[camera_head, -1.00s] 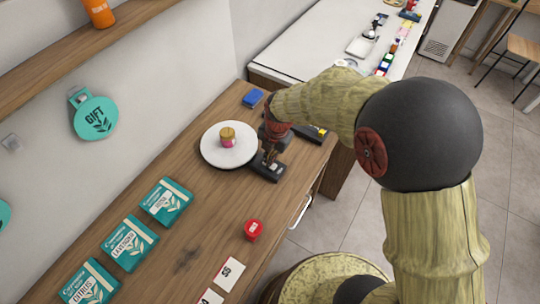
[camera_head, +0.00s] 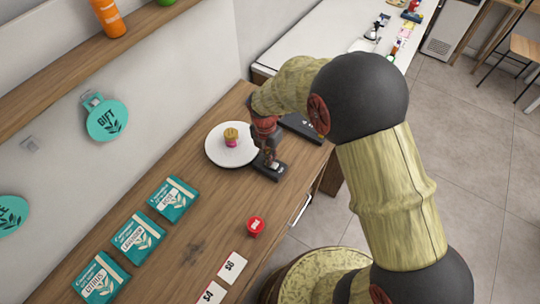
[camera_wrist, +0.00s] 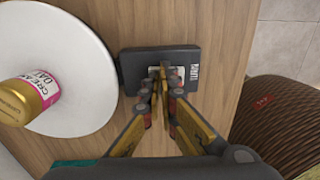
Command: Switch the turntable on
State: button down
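The turntable (camera_head: 218,157) is a white round disc on the wooden counter; it also shows in the wrist view (camera_wrist: 85,112). A small jar with a gold lid and pink label (camera_head: 231,137) stands on it, and its side shows in the wrist view (camera_wrist: 30,98). A black switch box (camera_head: 273,174) lies beside the disc, with a pale plate and small label on top in the wrist view (camera_wrist: 133,67). My gripper (camera_wrist: 161,74) is over this box, its fingertips together at the pale plate. The fingers partly hide the switch; contact and switch position cannot be told.
A red-topped item (camera_head: 256,226) and price cards (camera_head: 232,266) lie near the counter's front edge. Teal boxes (camera_head: 138,238) stand to the left. A dark device (camera_head: 302,127) lies behind my gripper. The counter between boxes and turntable is clear. A brown ribbed object (camera_wrist: 275,115) shows beside the counter.

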jog(key=shift+s+f, duration=0.2)
jog(key=shift+f, duration=0.2)
jog(key=shift+d, duration=0.1)
jog(key=shift+s+d+f, duration=0.1)
jog(key=shift+s+d, duration=0.45)
jog(key=shift+s, duration=0.05)
jog(key=shift+w+a+r+p, duration=0.1)
jog(key=shift+r+p, duration=0.4)
jog(key=shift+p, duration=0.1)
notch_tip(320, 180, up, 14)
jog(key=w+a+p, duration=0.1)
jog(key=w+p, duration=0.1)
jog(key=p, duration=0.1)
jog(key=shift+a, duration=0.4)
